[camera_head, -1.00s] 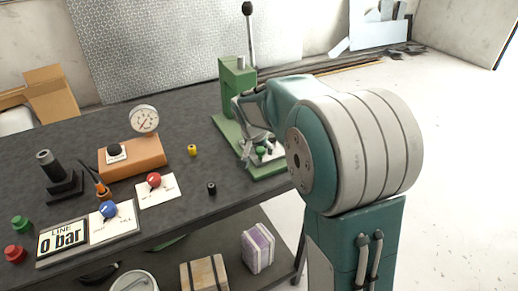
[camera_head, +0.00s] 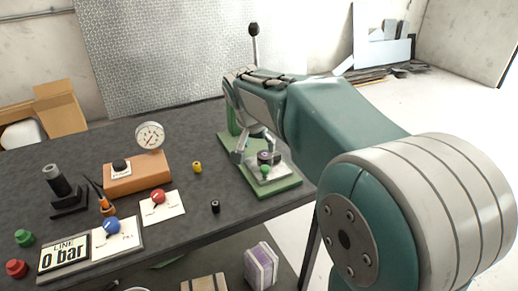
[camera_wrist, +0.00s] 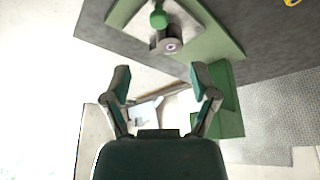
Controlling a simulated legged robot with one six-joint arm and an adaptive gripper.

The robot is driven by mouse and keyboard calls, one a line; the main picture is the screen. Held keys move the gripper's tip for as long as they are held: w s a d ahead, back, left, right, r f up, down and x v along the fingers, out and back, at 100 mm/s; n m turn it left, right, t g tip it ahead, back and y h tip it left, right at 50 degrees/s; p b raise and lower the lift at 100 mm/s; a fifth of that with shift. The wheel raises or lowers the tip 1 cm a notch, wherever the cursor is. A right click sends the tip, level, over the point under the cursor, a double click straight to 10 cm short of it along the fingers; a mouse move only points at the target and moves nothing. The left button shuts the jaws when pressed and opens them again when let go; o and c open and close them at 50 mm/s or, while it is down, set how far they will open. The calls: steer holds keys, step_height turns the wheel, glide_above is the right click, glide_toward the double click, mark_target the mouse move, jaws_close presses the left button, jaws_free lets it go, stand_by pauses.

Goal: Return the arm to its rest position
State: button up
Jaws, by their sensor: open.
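My gripper (camera_head: 257,150) is open in the head view, in front of the green press (camera_head: 232,124) and above its green base (camera_head: 283,186). In the wrist view, my gripper (camera_wrist: 163,72) has its two fingers spread with nothing between them. The base also shows there (camera_wrist: 222,38), beyond the fingertips. On the base are a green knob (camera_head: 265,169) and a grey round part (camera_wrist: 167,45). My forearm hides much of the press column.
Open floor lies to the right.

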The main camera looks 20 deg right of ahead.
stand_by(0.3)
steer(key=s+a+f+n+t+y, duration=0.1)
steer(key=s+n, duration=0.2)
steer(key=s, duration=0.9)
steer(key=s+a+f+n+t+y, duration=0.1)
steer(key=s+n, duration=0.3)
steer(key=s, duration=0.9)
steer(key=shift+s+a+f+y, duration=0.2)
steer(key=shift+a+f+y, duration=0.25)
steer(key=shift+a, duration=0.35)
